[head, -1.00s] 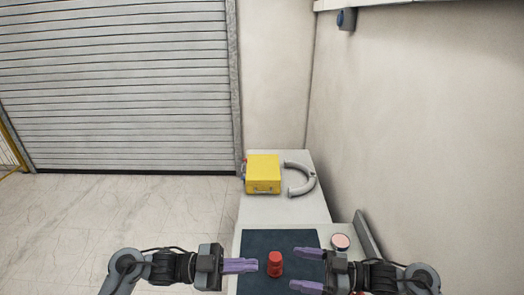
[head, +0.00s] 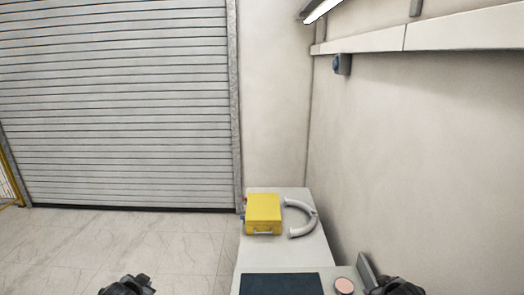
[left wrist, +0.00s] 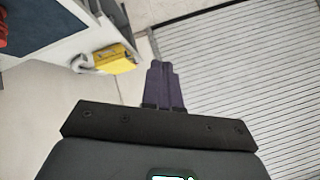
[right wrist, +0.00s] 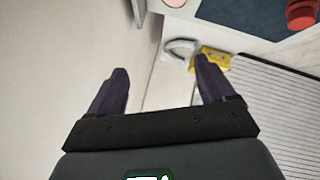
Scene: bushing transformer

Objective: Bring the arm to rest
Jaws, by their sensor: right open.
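My left gripper (left wrist: 160,66) shows in the left wrist view with its two purple fingers together and nothing visible between them. My right gripper (right wrist: 161,66) shows in the right wrist view with its fingers wide apart and empty. In the head view only dark parts of my arms show at the bottom edge, one left and one right of the table. A red part (right wrist: 302,14) is on the dark mat, at the top right of the right wrist view, well away from the fingers. It is partly cut off in the left wrist view (left wrist: 3,28).
The table carries a dark mat (head: 281,284), a yellow case (head: 263,213), a grey curved piece (head: 305,218) and a round pinkish disc (head: 344,286). A wall stands close on the right. Open floor (head: 120,245) lies to the left, before a roller shutter (head: 115,105).

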